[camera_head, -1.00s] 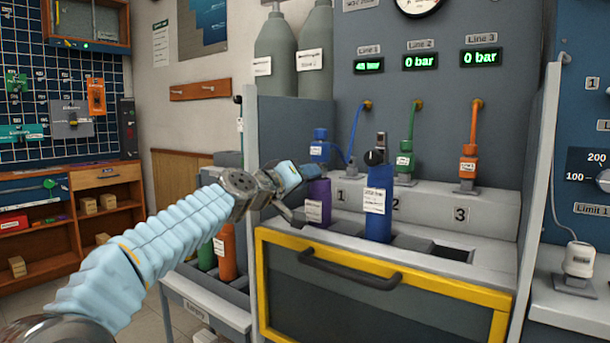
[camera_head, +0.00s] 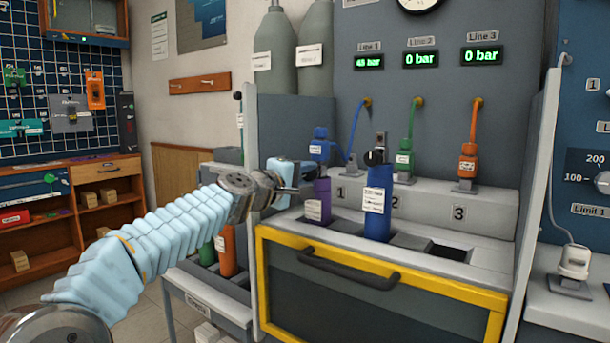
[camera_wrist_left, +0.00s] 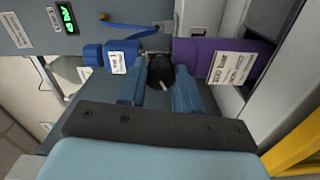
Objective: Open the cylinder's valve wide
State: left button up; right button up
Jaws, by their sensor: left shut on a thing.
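A purple cylinder (camera_head: 318,203) stands upright in the slot by number 1, with a blue regulator (camera_head: 320,147) on top; the cylinder also shows in the left wrist view (camera_wrist_left: 220,62). Its black valve knob (camera_wrist_left: 160,72) sits between cylinder and regulator. My left gripper (camera_head: 303,189) is at the cylinder's neck, shut on the valve knob, with a blue finger on each side in the left wrist view (camera_wrist_left: 158,88). The knob is mostly hidden in the head view. The Line 1 display (camera_head: 368,62) is lit, at roughly 45 bar. My right gripper is out of view.
A blue cylinder (camera_head: 378,203) stands just right of the purple one. Lines 2 and 3 read 0 bar. A yellow-framed drawer (camera_head: 380,285) is below; a side panel (camera_head: 251,150) stands left.

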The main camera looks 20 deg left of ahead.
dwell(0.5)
pick_arm(q)
jog(key=o, duration=1.1)
jog(key=shift+c, duration=0.2)
jog(key=b+v, duration=0.3)
jog(key=v, duration=1)
jog(key=shift+s, duration=0.4)
jog(key=shift+a, duration=0.1)
